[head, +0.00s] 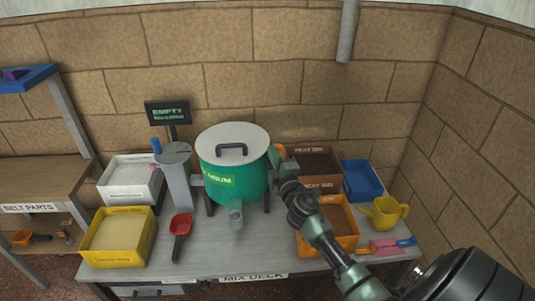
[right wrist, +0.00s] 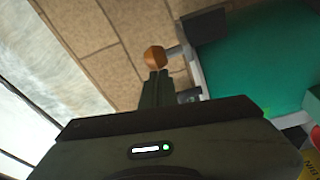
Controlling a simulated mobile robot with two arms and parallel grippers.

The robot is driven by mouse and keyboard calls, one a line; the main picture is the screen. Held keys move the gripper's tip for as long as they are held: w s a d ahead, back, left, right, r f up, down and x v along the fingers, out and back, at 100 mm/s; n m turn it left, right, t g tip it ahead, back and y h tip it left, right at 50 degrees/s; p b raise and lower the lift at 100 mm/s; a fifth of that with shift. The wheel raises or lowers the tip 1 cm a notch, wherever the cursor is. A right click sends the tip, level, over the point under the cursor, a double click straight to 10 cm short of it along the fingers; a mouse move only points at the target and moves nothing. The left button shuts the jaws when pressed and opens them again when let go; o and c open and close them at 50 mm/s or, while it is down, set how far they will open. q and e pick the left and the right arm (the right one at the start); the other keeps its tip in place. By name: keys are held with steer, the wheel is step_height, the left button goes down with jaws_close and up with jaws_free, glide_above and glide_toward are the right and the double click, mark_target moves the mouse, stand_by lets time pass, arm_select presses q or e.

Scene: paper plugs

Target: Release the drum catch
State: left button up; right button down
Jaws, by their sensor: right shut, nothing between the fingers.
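The drum (head: 232,182) is a green cylinder with a white lid and a dark handle, standing on the mix deck. Its green wall fills the upper right of the right wrist view (right wrist: 255,60). An orange-brown knob (right wrist: 154,57) on a short grey stem sits beside the drum wall, by a dark block (right wrist: 204,27); I take this to be the catch. My right gripper (head: 276,154) is at the drum's right side. In the wrist view its fingers (right wrist: 154,78) are shut and empty, their tips close to the knob; I cannot tell whether they touch. My left gripper is out of view.
A grey post (head: 178,185) and a sign reading EMPTY (head: 167,113) stand left of the drum. A yellow bin (head: 118,258), a white bin (head: 112,195), a red scoop (head: 181,226), peat bins, a blue bin (head: 362,192) and a yellow can (head: 385,213) crowd the deck.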

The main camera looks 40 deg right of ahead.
steer(key=shift+s+d, duration=0.3)
steer(key=shift+d, duration=0.1)
steer(key=shift+d, duration=0.15)
stand_by(0.4)
